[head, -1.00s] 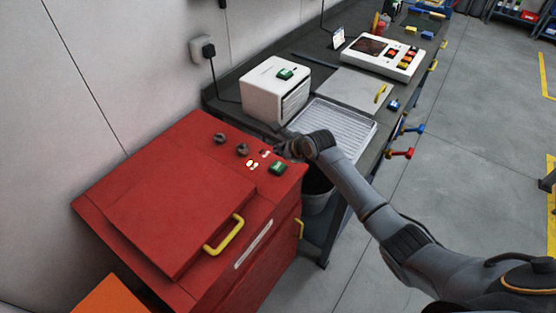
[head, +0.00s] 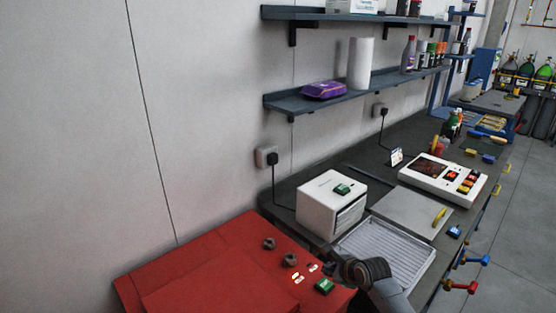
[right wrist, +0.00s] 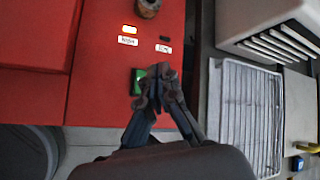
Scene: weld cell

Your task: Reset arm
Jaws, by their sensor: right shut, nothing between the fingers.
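My right gripper (head: 340,270) is above the right front edge of the red cabinet (head: 215,268), near its green switch (head: 324,286). In the right wrist view my right gripper (right wrist: 160,80) has its fingertips together with nothing between them. The tips overlap the green switch (right wrist: 138,78), partly hiding it; I cannot tell whether they touch it. My left gripper is not in view.
A white vented box (head: 331,204) and a ribbed metal tray (head: 385,252) stand on the dark bench right of the cabinet. A white control panel (head: 443,178) sits farther back. Wall shelves (head: 355,88) hang above. Red and blue handles (head: 459,286) stick out at the bench front.

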